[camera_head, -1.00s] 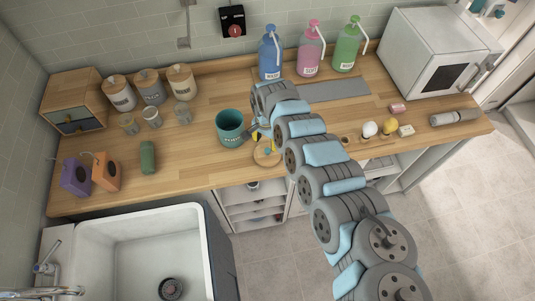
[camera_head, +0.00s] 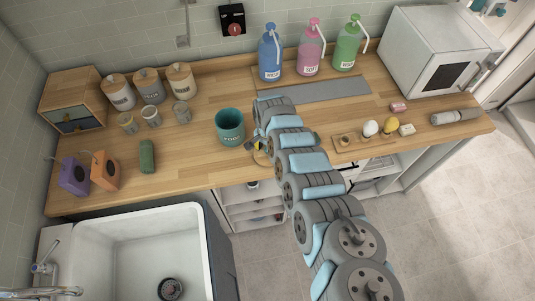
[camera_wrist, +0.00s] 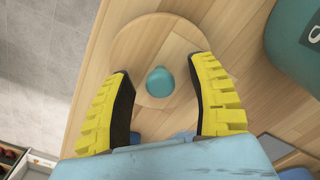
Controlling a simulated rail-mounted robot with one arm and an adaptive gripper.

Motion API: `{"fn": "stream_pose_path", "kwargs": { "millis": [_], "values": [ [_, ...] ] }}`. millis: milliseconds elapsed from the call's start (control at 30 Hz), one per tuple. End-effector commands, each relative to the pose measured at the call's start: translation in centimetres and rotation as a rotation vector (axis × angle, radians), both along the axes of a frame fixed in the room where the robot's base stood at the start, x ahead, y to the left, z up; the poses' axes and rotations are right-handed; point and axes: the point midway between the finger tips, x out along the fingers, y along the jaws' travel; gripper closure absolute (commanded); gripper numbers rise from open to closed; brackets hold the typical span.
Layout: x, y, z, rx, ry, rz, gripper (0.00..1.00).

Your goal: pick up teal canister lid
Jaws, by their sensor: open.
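The teal canister lid is a round wooden disc (camera_wrist: 140,45) with a teal knob (camera_wrist: 160,81), lying on the counter in the wrist view. In the head view, my arm hides most of it. My gripper (camera_wrist: 162,78) is open above the lid, its yellow and black fingers on either side of the knob and apart from it. My gripper also shows in the head view (camera_head: 258,147), low over the counter. The open teal canister (camera_head: 230,127) stands left of my gripper; its side shows at the upper right of the wrist view (camera_wrist: 290,45).
A tray (camera_head: 352,145) with small items lies right of my arm. A green cylinder (camera_head: 147,156) stands on the left. Blue (camera_head: 270,57), pink (camera_head: 311,50) and green (camera_head: 346,48) pump bottles line the back. The counter between cylinder and teal canister is clear.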

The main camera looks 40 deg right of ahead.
Motion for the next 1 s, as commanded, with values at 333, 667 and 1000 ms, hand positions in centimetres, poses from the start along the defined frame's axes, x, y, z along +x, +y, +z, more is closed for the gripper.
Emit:
{"fn": "stream_pose_path", "kwargs": {
  "millis": [333,667,1000],
  "values": [
    [0.0,0.0,0.1,-0.001,0.0,0.0,0.85],
    [0.0,0.0,0.1,-0.001,0.0,-0.001,1.0],
    [0.0,-0.1,2.0,-0.001,-0.001,-0.001,1.0]
  ]
}}
